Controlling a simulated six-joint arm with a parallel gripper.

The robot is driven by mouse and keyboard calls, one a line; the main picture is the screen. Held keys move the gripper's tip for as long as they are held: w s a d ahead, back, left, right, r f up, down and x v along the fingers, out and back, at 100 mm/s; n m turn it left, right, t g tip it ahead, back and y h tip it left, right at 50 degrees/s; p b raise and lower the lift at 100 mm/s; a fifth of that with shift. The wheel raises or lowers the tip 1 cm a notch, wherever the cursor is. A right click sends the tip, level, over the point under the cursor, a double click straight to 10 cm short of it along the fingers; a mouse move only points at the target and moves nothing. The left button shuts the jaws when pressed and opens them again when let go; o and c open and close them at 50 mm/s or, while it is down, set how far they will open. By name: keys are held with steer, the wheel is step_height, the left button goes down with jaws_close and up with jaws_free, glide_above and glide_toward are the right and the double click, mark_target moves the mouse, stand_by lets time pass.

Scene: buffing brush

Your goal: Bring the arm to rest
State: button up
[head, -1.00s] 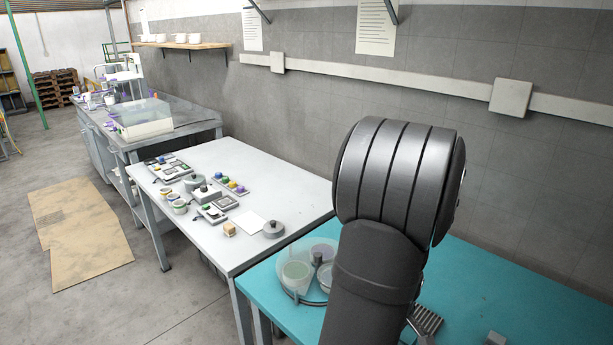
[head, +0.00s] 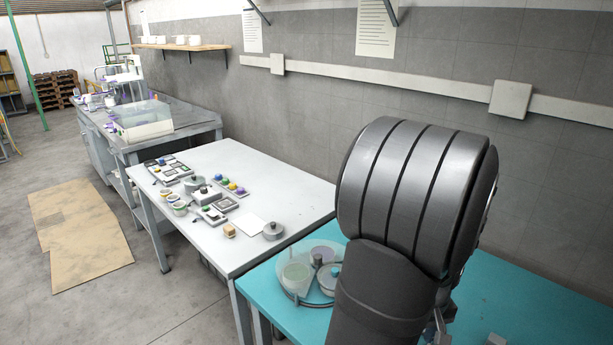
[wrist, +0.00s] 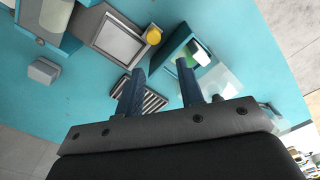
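My gripper (wrist: 158,82) shows in the wrist view with its two dark blue fingers apart and nothing between them. It is above the teal table (wrist: 230,30), pointing down at it. In the head view my dark arm fills the right middle and hides much of the teal table (head: 500,290); the fingers are not clear there. I cannot make out a brush.
Below the gripper lie a ribbed dark block (wrist: 153,101), a grey square plate (wrist: 118,43), a yellow round piece (wrist: 153,36) and a grey block (wrist: 43,70). A round tray with cups (head: 291,296) stands left of my arm. A white table (head: 215,155) adjoins.

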steer(key=s+d+r+m, duration=0.4)
steer(key=s+d+m, duration=0.6)
steer(key=m, duration=0.1)
steer(key=w+a+f, duration=0.1)
steer(key=w+f, duration=0.1)
steer(key=w, duration=0.1)
steer(key=w+a+f, duration=0.1)
steer(key=w+f, duration=0.1)
steer(key=w, duration=0.2)
steer(key=w+a+f, duration=0.1)
steer(key=w+f, duration=0.1)
steer(key=w, duration=0.1)
steer(key=shift+w+a+f, duration=0.15)
steer(key=shift+a+f, duration=0.05)
steer(key=shift+w+a+f, duration=0.1)
steer(key=shift+w+f, duration=0.35)
steer(key=shift+f, duration=0.25)
steer(key=o, duration=1.3)
steer(key=shift+o, duration=0.7)
steer(key=w+a+r+n, duration=0.4)
steer(key=a+r+n, duration=0.2)
steer(key=r+n, duration=0.2)
steer(key=shift+r, duration=0.2)
steer(key=w+a+r+n, duration=0.2)
steer(key=a+r+n, duration=0.6)
steer(key=r+n, duration=0.2)
step_height(320, 180, down, 10)
steer(key=shift+a+f, duration=0.15)
steer(key=shift+f, duration=0.05)
